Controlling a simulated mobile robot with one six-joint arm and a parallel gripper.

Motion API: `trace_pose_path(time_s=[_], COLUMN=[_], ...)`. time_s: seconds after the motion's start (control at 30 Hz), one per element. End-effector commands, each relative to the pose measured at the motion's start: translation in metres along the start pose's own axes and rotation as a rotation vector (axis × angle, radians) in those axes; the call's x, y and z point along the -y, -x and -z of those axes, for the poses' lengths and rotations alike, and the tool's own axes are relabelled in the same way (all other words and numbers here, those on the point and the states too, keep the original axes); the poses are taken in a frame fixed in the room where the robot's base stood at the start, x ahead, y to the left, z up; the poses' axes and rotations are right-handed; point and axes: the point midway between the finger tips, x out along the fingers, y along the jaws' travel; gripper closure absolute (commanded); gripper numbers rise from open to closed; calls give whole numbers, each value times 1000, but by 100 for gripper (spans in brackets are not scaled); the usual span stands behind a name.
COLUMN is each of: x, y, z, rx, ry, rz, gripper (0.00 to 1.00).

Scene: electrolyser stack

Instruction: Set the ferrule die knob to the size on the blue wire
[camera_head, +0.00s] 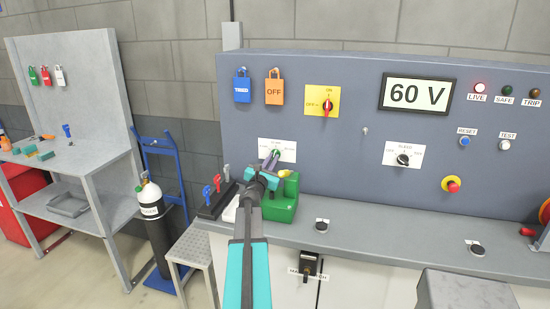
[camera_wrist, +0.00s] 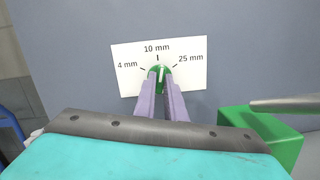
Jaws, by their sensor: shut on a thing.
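The ferrule die knob (camera_wrist: 161,69) is green and sits on a white plate (camera_wrist: 190,86) marked 4 mm, 10 mm and 25 mm. My gripper (camera_wrist: 160,82) is shut on the knob, with one finger on each side of it. A pale mark on the knob points roughly up, towards 10 mm; the fingers partly hide the knob. In the head view my gripper (camera_head: 269,162) reaches the plate (camera_head: 289,149) at the panel's lower left. I cannot make out a blue wire with a readable size in either view.
A green block (camera_head: 286,200) stands on the bench just below and right of my gripper. A rack with red and blue handles (camera_head: 215,197) is to its left. The panel holds another selector (camera_head: 403,160) and a yellow switch plate (camera_head: 323,101).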

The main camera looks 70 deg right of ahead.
Motion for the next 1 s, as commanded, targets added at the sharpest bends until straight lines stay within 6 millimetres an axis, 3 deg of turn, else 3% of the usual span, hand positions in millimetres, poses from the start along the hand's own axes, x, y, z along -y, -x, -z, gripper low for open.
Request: trace_pose_path(time_s=[0.27, 0.63, 0.67, 0.8, 1.0], x=[0, 1, 1, 1, 1], y=[1, 1, 1, 1, 0], z=[2, 2, 2, 2, 1], rx=[-3, -4, -4, -3, -2], ry=[6, 239, 245, 241, 240], rz=[-1, -37, -39, -38, -37], gripper=[100, 100, 88, 66, 66])
